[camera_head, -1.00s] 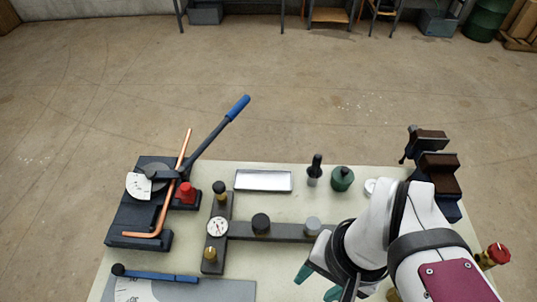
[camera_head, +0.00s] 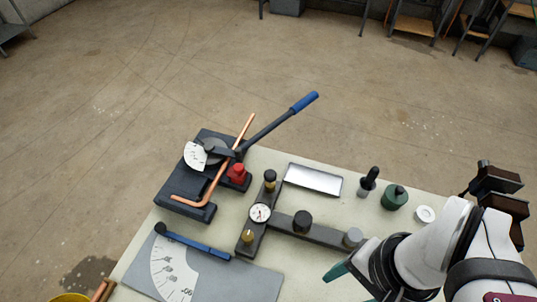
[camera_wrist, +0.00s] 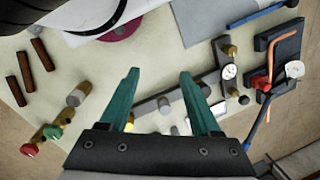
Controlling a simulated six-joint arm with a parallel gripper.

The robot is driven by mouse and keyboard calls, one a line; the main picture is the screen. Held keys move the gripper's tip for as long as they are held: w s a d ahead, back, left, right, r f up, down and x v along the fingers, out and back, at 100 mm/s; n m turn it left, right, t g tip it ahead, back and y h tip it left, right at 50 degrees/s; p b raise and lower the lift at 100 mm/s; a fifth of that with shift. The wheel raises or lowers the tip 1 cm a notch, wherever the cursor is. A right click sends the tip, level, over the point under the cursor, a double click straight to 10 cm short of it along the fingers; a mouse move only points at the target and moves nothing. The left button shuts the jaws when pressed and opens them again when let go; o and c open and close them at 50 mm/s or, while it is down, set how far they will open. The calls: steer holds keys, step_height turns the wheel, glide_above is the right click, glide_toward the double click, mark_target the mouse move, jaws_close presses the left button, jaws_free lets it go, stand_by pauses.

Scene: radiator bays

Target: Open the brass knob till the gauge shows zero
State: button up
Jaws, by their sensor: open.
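A dark T-shaped manifold (camera_head: 325,234) lies on the pale bench and carries a small round white gauge (camera_head: 260,213). The gauge also shows in the wrist view (camera_wrist: 229,72); its needle is too small to read. The brass knob (camera_head: 247,238) stands on the manifold's near end, just below the gauge; in the wrist view it is above the gauge (camera_wrist: 231,50). A black-topped knob (camera_head: 270,178) is at the opposite end. My gripper (camera_wrist: 160,74) is open and empty, with teal fingers, apart from the brass knob and to its right in the head view.
A black knob (camera_head: 302,221) and a grey knob (camera_head: 352,237) stand along the manifold's long arm. A tube bender with a blue-gripped lever (camera_head: 305,101) and a protractor plate (camera_head: 262,281) are at left.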

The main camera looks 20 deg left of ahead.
steer(key=w+a+m+g, duration=0.1)
steer(key=w+a, duration=0.5)
steer(key=w, duration=0.2)
steer(key=m+g+y, duration=0.1)
steer(key=m+g, duration=0.1)
glide_toward(248, 236)
steer(key=x, duration=0.8)
steer(key=shift+s+a+f, duration=0.1)
steer(key=shift+a+f, duration=0.05)
steer(key=shift+f, duration=0.15)
jaws_close()
